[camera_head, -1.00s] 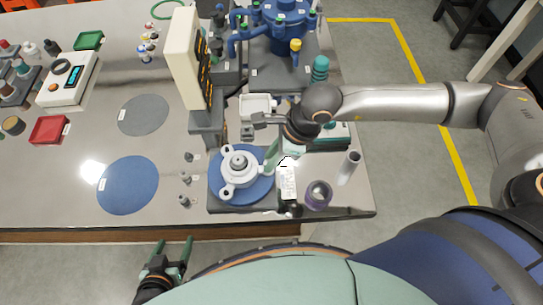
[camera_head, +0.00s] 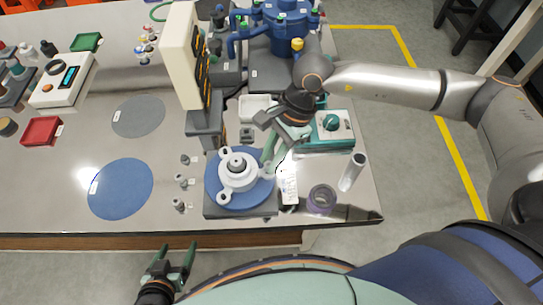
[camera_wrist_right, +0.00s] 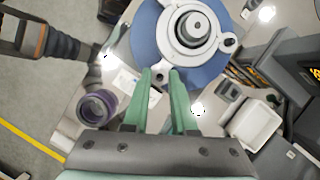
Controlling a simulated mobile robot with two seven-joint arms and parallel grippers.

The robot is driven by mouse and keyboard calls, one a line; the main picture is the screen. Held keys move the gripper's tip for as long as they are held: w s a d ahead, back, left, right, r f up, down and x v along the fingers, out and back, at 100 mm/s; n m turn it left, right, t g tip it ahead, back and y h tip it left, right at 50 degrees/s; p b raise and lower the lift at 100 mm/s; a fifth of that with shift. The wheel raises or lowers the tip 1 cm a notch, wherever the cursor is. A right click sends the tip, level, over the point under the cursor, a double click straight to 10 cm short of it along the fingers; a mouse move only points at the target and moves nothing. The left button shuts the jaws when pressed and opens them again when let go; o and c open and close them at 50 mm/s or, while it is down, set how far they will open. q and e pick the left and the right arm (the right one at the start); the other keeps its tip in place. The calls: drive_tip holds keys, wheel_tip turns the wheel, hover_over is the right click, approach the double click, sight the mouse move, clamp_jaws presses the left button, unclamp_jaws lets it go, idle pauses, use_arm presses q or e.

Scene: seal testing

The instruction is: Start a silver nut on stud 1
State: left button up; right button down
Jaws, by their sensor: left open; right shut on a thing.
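A white round housing (camera_head: 238,170) with three ears sits on a blue disc (camera_head: 255,199); both also show in the wrist view, the housing (camera_wrist_right: 193,30) at the top. My right gripper (camera_head: 268,163) reaches down with green fingers at the housing's right-hand ear. In the wrist view its fingertips (camera_wrist_right: 161,72) stand close together at that ear, with a small grey piece between them. I cannot tell whether this piece is a silver nut or whether it touches the stud. My left gripper (camera_head: 177,258) is open and empty, in front of the table's edge.
Small silver parts (camera_head: 181,180) stand left of the blue disc. A display column (camera_head: 190,60) rises behind them. A white label box (camera_head: 288,184), a purple ring (camera_head: 321,197) and a metal cylinder (camera_head: 352,172) stand to the right. A white tray (camera_head: 255,108) is behind.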

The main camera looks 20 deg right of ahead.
idle(0.3)
drive_tip(key=shift+b, duration=0.4)
idle(0.8)
drive_tip(key=shift+f+b, duration=0.35)
drive_tip(key=shift+b, duration=0.45)
idle(0.8)
drive_tip(key=shift+s+m+t+b, duration=0.2)
drive_tip(key=shift+m+t+b, duration=0.5)
drive_tip(key=shift+m, duration=1.3)
drive_tip(key=shift+f, duration=0.1)
